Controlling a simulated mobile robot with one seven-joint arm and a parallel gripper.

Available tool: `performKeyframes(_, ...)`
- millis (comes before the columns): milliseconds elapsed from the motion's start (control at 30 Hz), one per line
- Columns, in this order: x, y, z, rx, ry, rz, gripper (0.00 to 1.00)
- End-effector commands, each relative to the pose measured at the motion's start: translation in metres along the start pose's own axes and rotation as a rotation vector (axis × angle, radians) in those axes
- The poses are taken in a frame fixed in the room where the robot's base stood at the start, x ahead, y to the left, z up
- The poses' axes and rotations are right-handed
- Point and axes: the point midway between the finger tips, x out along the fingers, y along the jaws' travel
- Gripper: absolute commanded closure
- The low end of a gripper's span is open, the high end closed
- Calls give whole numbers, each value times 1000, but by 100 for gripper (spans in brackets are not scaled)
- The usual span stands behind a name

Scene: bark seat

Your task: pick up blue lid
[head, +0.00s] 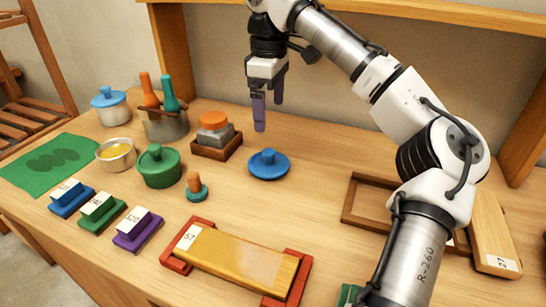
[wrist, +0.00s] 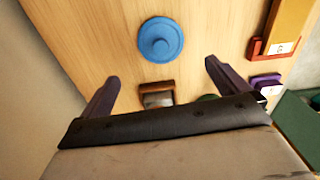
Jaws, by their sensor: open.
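A round blue lid (head: 269,164) with a raised knob lies flat on the wooden table, near the middle in the head view. It also shows in the wrist view (wrist: 160,40), beyond and between the fingertips. My gripper (head: 269,112) is open and empty, with purple fingers pointing down. It hangs above the table, behind the lid in the head view, and does not touch it. In the wrist view the two fingers (wrist: 161,69) are spread wide apart. A second blue lid (head: 109,97) sits on a white pot at the far left.
An orange-topped jar (head: 215,129) in a wooden tray stands left of my gripper. A green pot (head: 159,168), a small teal stand with an orange knob (head: 196,187) and a red-ended wooden block (head: 236,258) are nearby. An empty wooden frame (head: 350,210) lies right. Table around the lid is clear.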

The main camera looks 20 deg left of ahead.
Motion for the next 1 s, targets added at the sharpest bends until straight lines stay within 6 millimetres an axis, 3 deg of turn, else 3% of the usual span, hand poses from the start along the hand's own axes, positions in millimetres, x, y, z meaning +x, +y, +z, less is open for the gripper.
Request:
performKeyframes(100, 28, 0, 0, -1, 2, -3, 0)
performKeyframes(300, 61, 0, 0, 2, -1, 0, 0)
performKeyframes(567, 81, 0, -1, 2, 0, 1, 0)
performKeyframes(833, 119, 1, -3, 1, 0, 1, 0)
performKeyframes(1000, 127, 1, -4, 2, 2, 1, 0)
